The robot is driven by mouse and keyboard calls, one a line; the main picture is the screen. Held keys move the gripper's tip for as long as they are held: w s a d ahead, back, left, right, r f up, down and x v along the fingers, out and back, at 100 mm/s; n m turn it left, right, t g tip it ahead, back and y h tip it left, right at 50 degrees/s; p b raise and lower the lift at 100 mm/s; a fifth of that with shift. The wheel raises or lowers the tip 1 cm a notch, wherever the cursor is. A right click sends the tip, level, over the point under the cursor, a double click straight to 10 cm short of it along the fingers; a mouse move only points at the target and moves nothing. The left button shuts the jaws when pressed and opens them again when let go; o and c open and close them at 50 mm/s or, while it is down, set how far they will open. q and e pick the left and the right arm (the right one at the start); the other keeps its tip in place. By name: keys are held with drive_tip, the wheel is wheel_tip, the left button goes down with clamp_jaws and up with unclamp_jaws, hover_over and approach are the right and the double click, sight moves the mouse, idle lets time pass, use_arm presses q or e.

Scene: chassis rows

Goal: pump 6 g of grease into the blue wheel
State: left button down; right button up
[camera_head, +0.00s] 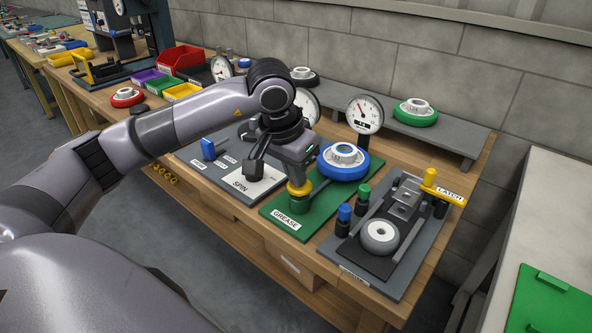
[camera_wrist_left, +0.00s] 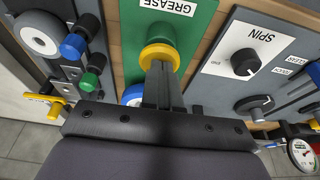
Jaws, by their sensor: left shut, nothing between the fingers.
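The blue wheel (camera_head: 343,168) with a pale hub sits raised on the green GREASE board (camera_head: 270,211). Part of it shows in the left wrist view (camera_wrist_left: 132,94), mostly hidden by my fingers. At the board's front stands a green pump post (camera_head: 299,204) with a yellow cap (camera_head: 300,187); the cap also shows in the left wrist view (camera_wrist_left: 158,52). My left gripper (camera_head: 299,178) is shut and empty, its fingertips right over the yellow cap. I cannot tell whether they touch it. A round dial (camera_head: 364,113) stands behind the wheel. My right gripper is not in view.
Left of the green board is a SPIN panel with a black knob (camera_wrist_left: 245,62). To the right is a grey fixture with a small wheel (camera_head: 380,237), blue and green knobs and a yellow LATCH handle (camera_head: 442,190). A green wheel (camera_head: 416,112) sits on the back shelf.

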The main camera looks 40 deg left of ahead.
use_arm(q)
drive_tip(key=shift+f, duration=0.65)
drive_tip(key=shift+s, duration=0.1)
drive_tip(key=shift+d+r, duration=0.1)
drive_tip(key=shift+r, duration=0.25)
wheel_tip(320, 180, up, 4)
drive_tip(key=p, duration=0.3)
drive_tip(key=shift+r, duration=0.2)
drive_tip(key=v, duration=0.9)
drive_tip(key=shift+r, duration=0.25)
drive_tip(key=shift+s, duration=0.1)
